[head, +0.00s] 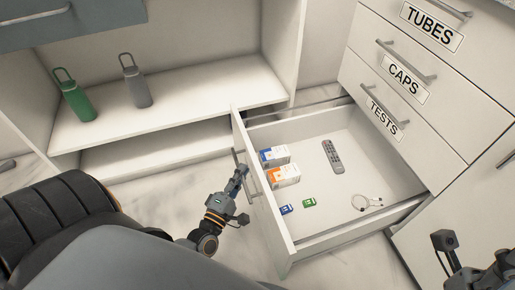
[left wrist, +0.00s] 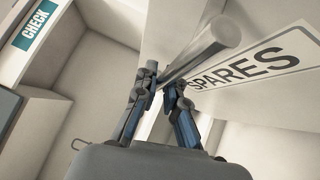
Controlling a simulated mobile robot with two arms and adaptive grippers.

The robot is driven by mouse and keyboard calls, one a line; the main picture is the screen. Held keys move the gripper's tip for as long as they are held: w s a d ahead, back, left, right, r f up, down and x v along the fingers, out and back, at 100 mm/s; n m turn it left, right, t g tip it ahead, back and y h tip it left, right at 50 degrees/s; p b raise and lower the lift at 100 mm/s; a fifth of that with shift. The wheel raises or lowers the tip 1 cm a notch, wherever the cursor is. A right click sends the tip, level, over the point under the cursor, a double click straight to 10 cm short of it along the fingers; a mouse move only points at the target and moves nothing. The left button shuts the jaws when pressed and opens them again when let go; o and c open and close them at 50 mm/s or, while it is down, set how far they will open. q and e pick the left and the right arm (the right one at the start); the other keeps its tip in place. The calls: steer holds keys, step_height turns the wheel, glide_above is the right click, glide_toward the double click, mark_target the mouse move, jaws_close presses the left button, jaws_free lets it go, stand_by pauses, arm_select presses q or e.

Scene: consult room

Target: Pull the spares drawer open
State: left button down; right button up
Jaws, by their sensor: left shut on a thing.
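The spares drawer (head: 345,238) is pulled well out below the drawer marked TESTS. Its label SPARES (left wrist: 255,65) shows in the left wrist view beside a round bar handle (left wrist: 210,45). My left gripper (head: 240,172) is at the drawer's outer front, shut on that handle; its two fingers (left wrist: 162,84) lie on either side of the bar. Only a dark part of my right arm's end (head: 445,241) shows at the lower right of the head view, away from the drawer; its fingers cannot be made out.
Inside the drawer are blue-and-white and orange-and-white boxes (head: 283,175), a grey remote (head: 332,156), a blue and a green small item (head: 309,203), and a looped cable (head: 367,202). A green bottle (head: 75,98) and a grey bottle (head: 135,83) stand on the shelf at left.

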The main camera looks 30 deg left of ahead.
arm_select(q)
steer(key=shift+s+a+f, duration=0.1)
steer(key=shift+s+a, duration=0.45)
steer(key=shift+s, duration=0.2)
steer(key=shift+s+a, duration=0.5)
steer(key=shift+s, duration=0.25)
steer(key=c, duration=1.4)
jaws_free()
steer(key=s+d+f, duration=0.1)
steer(key=s, duration=1)
steer(key=shift+s+d+f, duration=0.25)
steer(key=shift+s+f, duration=0.05)
steer(key=shift+s, duration=0.1)
